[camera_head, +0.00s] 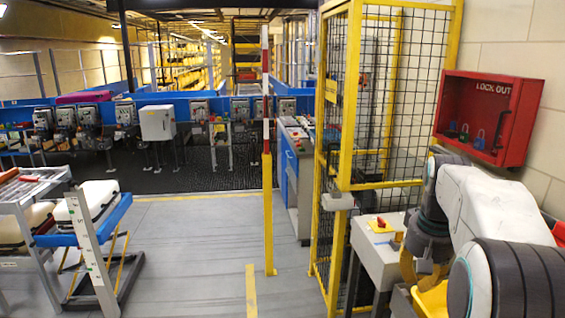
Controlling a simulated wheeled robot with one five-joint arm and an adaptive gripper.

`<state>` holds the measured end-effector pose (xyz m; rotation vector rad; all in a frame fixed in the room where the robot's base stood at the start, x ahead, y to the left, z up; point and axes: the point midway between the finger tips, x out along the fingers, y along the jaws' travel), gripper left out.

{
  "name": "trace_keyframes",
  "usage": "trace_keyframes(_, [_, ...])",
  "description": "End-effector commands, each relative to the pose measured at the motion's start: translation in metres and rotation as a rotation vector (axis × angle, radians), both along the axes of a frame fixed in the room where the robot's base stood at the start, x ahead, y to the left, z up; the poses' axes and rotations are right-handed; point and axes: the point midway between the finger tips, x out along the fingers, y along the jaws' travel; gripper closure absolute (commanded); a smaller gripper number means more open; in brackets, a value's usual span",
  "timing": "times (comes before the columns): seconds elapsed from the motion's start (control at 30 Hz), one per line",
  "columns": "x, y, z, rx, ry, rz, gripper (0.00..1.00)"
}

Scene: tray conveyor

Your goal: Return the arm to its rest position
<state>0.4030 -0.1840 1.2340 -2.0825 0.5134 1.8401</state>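My arm (490,205) fills the lower right of the head view, with a white link and dark ringed joints. It bends at the dark joint at its far end and points downward there. A dark and brownish-yellow part (428,245) hangs below that bend, beside the grey control box.
A grey box with a red switch (381,225) stands close to the left of my arm. A yellow-framed mesh cage (345,120) rises behind it. A red lockout cabinet (490,115) hangs on the right wall. Grey floor (190,245) is clear at centre left, beside a tray cart (120,212).

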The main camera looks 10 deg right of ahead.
Motion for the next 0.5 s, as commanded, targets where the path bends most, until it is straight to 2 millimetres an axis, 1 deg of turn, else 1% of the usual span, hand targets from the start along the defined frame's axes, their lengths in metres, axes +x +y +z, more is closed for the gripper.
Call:
trace_keyframes(0.03, [-0.009, 0.023, 0.005, -0.011, -0.022, 0.041, 1.0])
trace_keyframes(0.1, [-0.022, 0.049, 0.008, -0.023, -0.048, 0.092, 1.0])
trace_keyframes(0.17, [-0.035, 0.07, 0.009, -0.033, -0.073, 0.134, 1.0])
trace_keyframes(0.2, [-0.044, 0.083, 0.008, -0.039, -0.089, 0.162, 1.0])
trace_keyframes(0.3, [-0.068, 0.113, 0.003, -0.051, -0.13, 0.233, 1.0])
trace_keyframes(0.4, [-0.093, 0.137, -0.006, -0.058, -0.169, 0.298, 1.0])
trace_keyframes(0.5, [-0.116, 0.155, -0.017, -0.063, -0.204, 0.355, 1.0])
